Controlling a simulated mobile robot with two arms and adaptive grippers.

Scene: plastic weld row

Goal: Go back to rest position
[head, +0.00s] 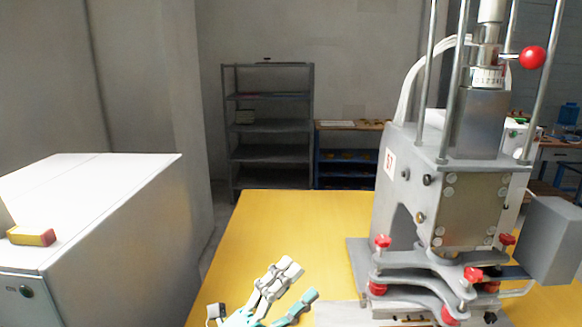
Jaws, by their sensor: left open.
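My left gripper (302,283) shows at the bottom middle of the head view, over the front of the yellow table (290,220). Its two fingers stand apart, and I see nothing between them. The welding machine (462,205) stands on the table to the right of the gripper, with a clear gap between them. My right gripper is not in the head view.
A white cabinet (95,205) stands at the left, with a small red and yellow block (31,237) on top. A dark shelf rack (268,127) and a blue shelf unit (345,160) stand at the back wall. The table's left and middle surface is bare.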

